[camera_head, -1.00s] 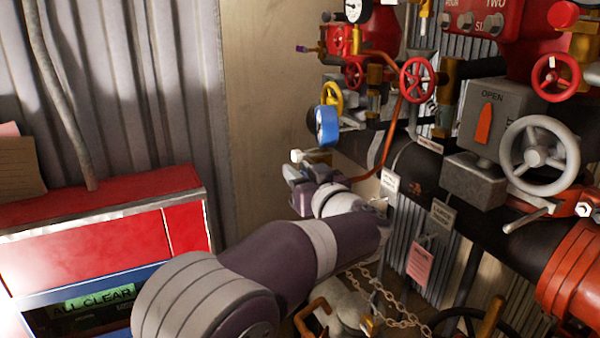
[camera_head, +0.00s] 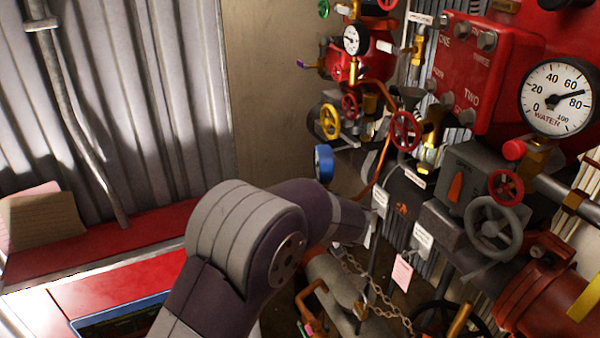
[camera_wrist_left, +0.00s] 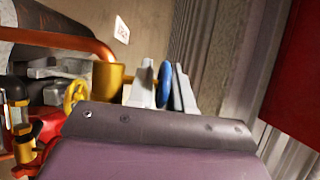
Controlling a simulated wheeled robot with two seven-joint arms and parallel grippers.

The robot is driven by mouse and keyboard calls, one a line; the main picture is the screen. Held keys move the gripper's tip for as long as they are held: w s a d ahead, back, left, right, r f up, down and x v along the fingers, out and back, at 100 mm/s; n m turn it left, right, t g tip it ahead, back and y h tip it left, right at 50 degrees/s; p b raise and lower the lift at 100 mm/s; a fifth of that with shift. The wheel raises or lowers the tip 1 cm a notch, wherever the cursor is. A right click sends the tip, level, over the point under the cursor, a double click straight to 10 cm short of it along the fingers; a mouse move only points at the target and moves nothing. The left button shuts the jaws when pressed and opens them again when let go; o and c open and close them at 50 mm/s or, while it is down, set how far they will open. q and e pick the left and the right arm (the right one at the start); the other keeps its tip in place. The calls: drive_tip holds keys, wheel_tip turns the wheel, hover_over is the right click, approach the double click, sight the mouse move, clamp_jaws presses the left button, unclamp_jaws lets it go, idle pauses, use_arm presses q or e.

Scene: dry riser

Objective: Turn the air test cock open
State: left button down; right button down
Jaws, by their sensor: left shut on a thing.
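My left arm comes in from the bottom in the head view, and its link hides the gripper there. A blue round handle (camera_head: 323,163) shows just above my arm in the head view. My right gripper is not in view.
A yellow handwheel (camera_head: 330,122), red handwheels (camera_head: 405,131) and a copper pipe (camera_head: 379,162) crowd around the blue handle. A grey handwheel (camera_head: 495,230) and a large gauge (camera_head: 558,97) stand at right. A chain (camera_head: 380,292) hangs below. A red cabinet (camera_head: 130,300) is at lower left.

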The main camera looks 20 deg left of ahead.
use_arm(q)
drive_tip(key=shift+r, duration=0.2)
drive_tip(key=shift+f, duration=0.25)
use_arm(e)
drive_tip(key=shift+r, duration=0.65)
use_arm(q)
drive_tip(key=c, duration=1.4)
unclamp_jaws()
